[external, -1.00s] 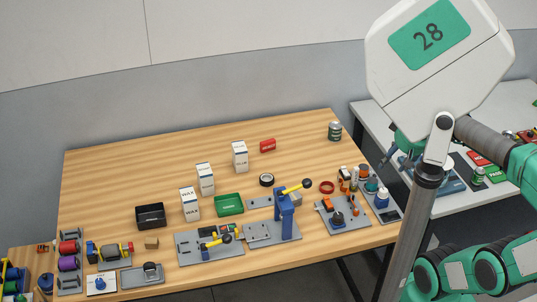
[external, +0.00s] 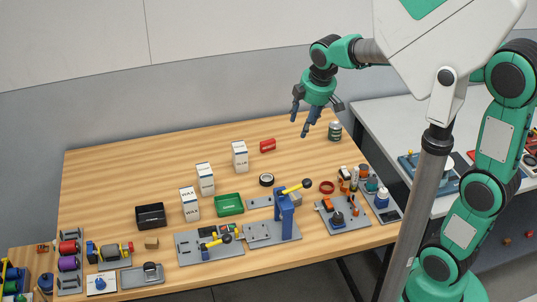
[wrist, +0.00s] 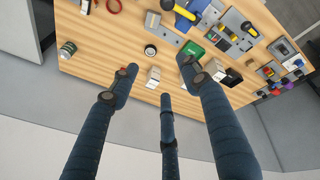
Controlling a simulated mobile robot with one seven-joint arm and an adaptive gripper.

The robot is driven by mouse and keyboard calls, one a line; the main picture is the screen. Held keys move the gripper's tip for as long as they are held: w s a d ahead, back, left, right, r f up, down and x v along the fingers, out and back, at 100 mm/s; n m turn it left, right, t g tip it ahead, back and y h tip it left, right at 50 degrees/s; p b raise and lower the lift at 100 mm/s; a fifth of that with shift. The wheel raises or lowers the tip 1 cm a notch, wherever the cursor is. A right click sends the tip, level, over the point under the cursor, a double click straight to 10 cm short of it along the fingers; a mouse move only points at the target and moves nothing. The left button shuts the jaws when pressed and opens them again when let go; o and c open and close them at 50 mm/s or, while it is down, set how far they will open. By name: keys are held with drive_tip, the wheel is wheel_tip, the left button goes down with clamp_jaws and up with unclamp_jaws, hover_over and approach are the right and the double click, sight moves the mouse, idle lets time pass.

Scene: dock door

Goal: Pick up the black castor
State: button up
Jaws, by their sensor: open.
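A small black round piece (external: 266,180) with a pale centre lies on the wooden table, right of the green tray; it also shows in the wrist view (wrist: 150,50). It looks like a wheel or a roll, and I cannot tell if it is the castor. Another dark piece (external: 151,268) sits on a grey plate at the front left, and a dark knob-like piece (external: 337,218) sits on the right grey plate. My gripper (external: 312,118) is open and empty, high above the table's far right part. Its spread fingers show in the wrist view (wrist: 160,80).
A blue post with a yellow lever (external: 285,210) rises at the front. A can (external: 335,131) stands far right. The table's back left is clear.

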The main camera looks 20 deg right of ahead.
drive_tip(key=w+a+f+n+p, duration=0.25)
drive_tip(key=a+n, duration=0.25)
drive_tip(key=a, duration=1)
drive_tip(key=n+g+h+p, duration=0.1)
drive_tip(key=n+g+p, duration=0.1)
drive_tip(key=n+p, duration=1.1)
hover_over(148, 264)
drive_tip(key=s+b, duration=0.2)
drive_tip(key=b, duration=0.1)
wheel_tip(148, 264, down, 22)
drive_tip(key=n, duration=0.3)
drive_tip(key=shift+w+d, duration=0.1)
drive_tip(key=shift+w, duration=0.1)
drive_tip(key=shift+w+f, duration=0.2)
drive_tip(key=shift+f, duration=1.2)
drive_tip(key=shift+w+f, duration=0.15)
drive_tip(key=shift+f, duration=1.3)
drive_tip(key=shift+w+f, duration=0.2)
drive_tip(key=shift+f, duration=1.2)
drive_tip(key=shift+f, duration=0.1)
drive_tip(key=shift+w+f+p, duration=0.2)
drive_tip(key=shift+f+p, duration=0.05)
drive_tip(key=shift+f, duration=1)
drive_tip(key=shift+w+f+p, duration=0.15)
drive_tip(key=shift+f+p, duration=0.1)
drive_tip(key=shift+f, duration=1)
